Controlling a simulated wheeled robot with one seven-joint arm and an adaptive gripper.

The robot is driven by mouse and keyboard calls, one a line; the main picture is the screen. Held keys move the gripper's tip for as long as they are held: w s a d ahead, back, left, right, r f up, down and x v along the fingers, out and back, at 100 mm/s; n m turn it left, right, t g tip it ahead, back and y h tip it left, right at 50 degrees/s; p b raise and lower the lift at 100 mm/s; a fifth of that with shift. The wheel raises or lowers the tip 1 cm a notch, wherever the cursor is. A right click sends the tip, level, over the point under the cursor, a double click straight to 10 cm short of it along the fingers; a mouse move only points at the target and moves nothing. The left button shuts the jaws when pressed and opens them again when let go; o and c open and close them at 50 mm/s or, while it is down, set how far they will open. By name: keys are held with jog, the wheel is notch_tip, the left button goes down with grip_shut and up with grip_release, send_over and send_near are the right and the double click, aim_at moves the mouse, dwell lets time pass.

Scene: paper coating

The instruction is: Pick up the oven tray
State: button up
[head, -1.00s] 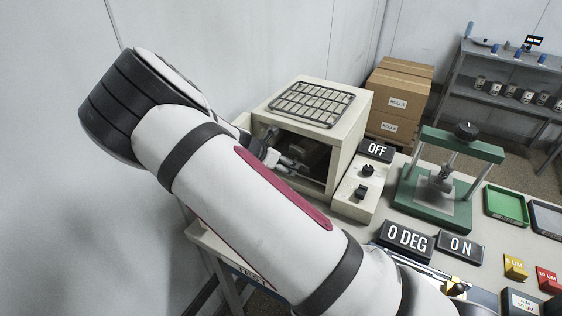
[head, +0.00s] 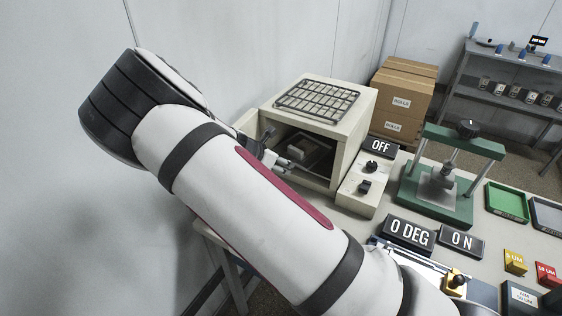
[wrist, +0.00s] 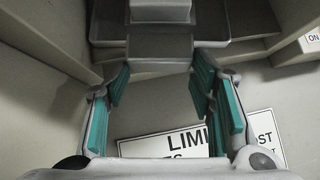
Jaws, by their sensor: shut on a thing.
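The oven tray (wrist: 110,27) is dark grey and shows at the top of the wrist view, with a lighter grey block-like handle (wrist: 160,47) at its near side. My gripper (wrist: 161,68) has its teal-padded fingers on either side of that handle and is shut on it. In the head view my gripper (head: 284,163) is at the open front of the cream oven (head: 350,137). A pale block shows inside the oven there. My arm hides most of the gripper and part of the oven's mouth.
A wire rack (head: 317,100) lies on top of the oven. A control box (head: 360,190) and a green press (head: 438,205) stand to its right on the bench. Cardboard boxes (head: 402,97) are behind. A wall is close on the left.

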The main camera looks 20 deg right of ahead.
jog(key=shift+s+a, duration=0.35)
jog(key=shift+a, duration=0.1)
jog(key=o, duration=1.4)
jog(key=shift+r, duration=0.1)
notch_tip(320, 180, up, 10)
